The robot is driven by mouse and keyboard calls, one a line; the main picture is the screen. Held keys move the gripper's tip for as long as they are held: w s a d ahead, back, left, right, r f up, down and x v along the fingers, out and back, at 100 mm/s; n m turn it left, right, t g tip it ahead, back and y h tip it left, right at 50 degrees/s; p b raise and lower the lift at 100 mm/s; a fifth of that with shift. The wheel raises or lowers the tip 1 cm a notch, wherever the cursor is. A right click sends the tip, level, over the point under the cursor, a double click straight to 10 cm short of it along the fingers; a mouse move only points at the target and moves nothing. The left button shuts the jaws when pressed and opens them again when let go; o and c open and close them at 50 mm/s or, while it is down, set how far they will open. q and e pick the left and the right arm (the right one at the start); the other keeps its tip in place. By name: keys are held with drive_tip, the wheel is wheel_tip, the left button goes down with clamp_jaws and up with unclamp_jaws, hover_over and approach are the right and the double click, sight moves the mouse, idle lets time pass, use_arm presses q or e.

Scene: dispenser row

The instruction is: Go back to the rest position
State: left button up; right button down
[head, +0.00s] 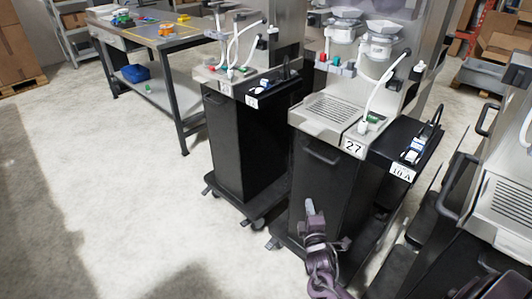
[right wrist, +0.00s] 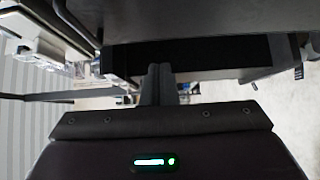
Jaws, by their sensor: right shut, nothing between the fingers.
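Dark station parts fill the top of that view. I cannot tell whether the arm touches the cabinet. My left gripper is not in view.
Another dispenser station (head: 245,140) stands to the left, and a third (head: 505,200) is at the right edge. A grey workbench (head: 160,37) with small coloured items stands at the back left. The pale floor (head: 110,160) at left is clear.

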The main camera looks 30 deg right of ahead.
drive_tip(key=s+a+f+m+g+y+p, duration=0.2)
drive_tip(key=s+a+f+m+g, duration=0.15)
drive_tip(key=s+f, duration=0.65)
drive_tip(key=s+a+f+m+g+y+p, duration=0.2)
drive_tip(key=s+a+f+g, duration=0.3)
drive_tip(key=f, duration=0.9)
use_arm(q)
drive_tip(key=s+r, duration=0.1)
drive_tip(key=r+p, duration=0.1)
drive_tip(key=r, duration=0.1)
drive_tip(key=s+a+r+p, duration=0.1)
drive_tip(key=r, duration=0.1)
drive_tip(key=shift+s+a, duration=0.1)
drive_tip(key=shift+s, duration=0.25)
use_arm(e)
drive_tip(key=s+a+f+m+g+y, duration=0.1)
drive_tip(key=s+a+f+g, duration=0.1)
drive_tip(key=s, duration=0.7)
drive_tip(key=s+a+f+m+g+y, duration=0.1)
drive_tip(key=s+a+f+m+g, duration=0.1)
drive_tip(key=s+f, duration=0.3)
drive_tip(key=s+a+f+m+g+y, duration=0.1)
drive_tip(key=s+a+f+m+g, duration=0.1)
drive_tip(key=s, duration=1.1)
drive_tip(key=shift+s+a+f+g+y, duration=0.35)
drive_tip(key=shift+a+f+g, duration=0.1)
drive_tip(key=shift+a+f, duration=0.55)
